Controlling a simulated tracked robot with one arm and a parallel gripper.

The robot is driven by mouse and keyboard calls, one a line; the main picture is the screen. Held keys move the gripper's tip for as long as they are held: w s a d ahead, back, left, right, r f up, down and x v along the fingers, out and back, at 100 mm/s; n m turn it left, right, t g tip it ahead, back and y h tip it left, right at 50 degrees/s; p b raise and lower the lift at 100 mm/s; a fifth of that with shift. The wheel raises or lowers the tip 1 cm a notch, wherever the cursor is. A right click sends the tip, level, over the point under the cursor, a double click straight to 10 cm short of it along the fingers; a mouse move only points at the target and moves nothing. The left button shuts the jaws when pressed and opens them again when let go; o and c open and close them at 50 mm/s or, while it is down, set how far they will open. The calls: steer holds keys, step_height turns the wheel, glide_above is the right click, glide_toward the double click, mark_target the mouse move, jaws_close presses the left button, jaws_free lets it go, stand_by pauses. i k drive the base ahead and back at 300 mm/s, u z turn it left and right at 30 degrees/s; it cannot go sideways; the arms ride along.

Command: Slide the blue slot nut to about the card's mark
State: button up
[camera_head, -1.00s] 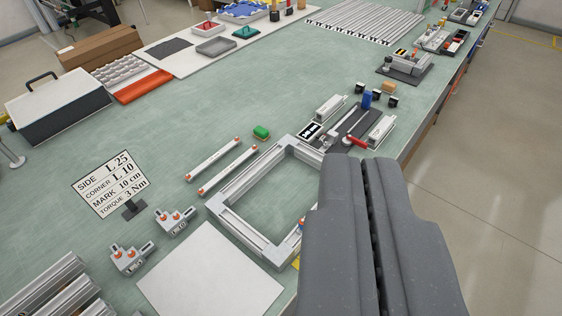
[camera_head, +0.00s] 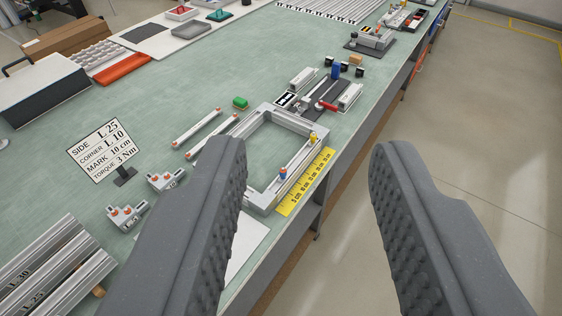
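The small blue slot nut (camera_head: 283,174), with an orange-red top, sits on the near side of the grey square frame (camera_head: 262,194). The card (camera_head: 100,150) reads SIDE L 25, CORNER L 10, MARK 10 cm, TORQUE 3 Nm. My gripper (camera_head: 307,148) is wide open and empty. In the picture, the blue nut and ruler show between its two fingers; neither finger visibly touches them.
Corner pieces (camera_head: 127,216) and thick profiles (camera_head: 50,265) are at left. A white sheet (camera_head: 248,240) is partly hidden by my left finger. The bench edge runs close by the ruler.

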mark_target(283, 172)
steer(key=k, duration=0.85)
steer(key=z, duration=0.3)
steer(key=i, duration=0.6)
steer(key=z, duration=0.45)
steer(key=i, duration=1.6)
steer(key=u, duration=0.45)
